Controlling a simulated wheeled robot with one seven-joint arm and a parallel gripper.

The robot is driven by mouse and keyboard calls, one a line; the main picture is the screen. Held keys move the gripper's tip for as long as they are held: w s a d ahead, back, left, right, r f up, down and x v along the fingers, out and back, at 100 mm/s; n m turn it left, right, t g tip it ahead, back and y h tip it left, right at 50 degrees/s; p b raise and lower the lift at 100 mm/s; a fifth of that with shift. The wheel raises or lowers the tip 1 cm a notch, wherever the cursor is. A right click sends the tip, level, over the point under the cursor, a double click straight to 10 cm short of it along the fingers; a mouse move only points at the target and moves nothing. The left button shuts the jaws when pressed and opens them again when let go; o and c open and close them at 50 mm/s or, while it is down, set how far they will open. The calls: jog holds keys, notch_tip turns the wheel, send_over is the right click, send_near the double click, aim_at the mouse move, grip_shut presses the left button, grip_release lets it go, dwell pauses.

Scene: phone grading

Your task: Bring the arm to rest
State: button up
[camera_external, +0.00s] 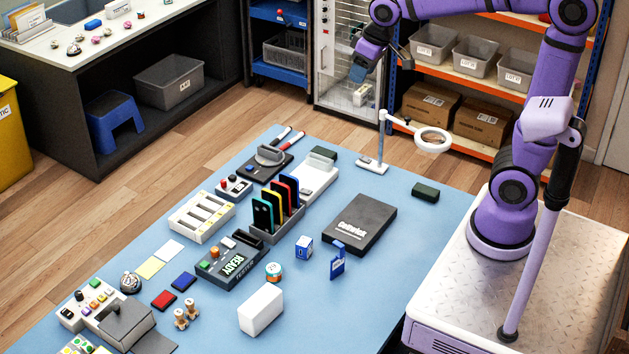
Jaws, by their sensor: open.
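My purple arm (515,165) stands on its white-topped base at the right, and it is raised and stretched to the left. My gripper (362,68) hangs at the top middle, high above the far side of the blue table (405,270). It points down and is small in the picture. Its jaws are open, and I see nothing held between them. It is apart from everything on the table.
A ring lamp (433,139) on a stand rises near my gripper. A phone rack (277,220), a dark flat box (360,223), a tester (230,266) and a white block (261,309) stand on the table. Shelves with bins (475,56) are behind. The table's right front is clear.

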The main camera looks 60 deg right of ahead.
jog(key=s+d+f, duration=0.1)
jog(key=s+d, duration=0.2)
jog(key=s, duration=0.7)
jog(key=s+d+f+m+t, duration=0.1)
jog(key=s+d+f, duration=0.1)
jog(key=s, duration=0.8)
jog(key=shift+s+d+t+h, duration=0.3)
jog(key=shift+d+h, duration=0.1)
jog(key=shift+d, duration=0.3)
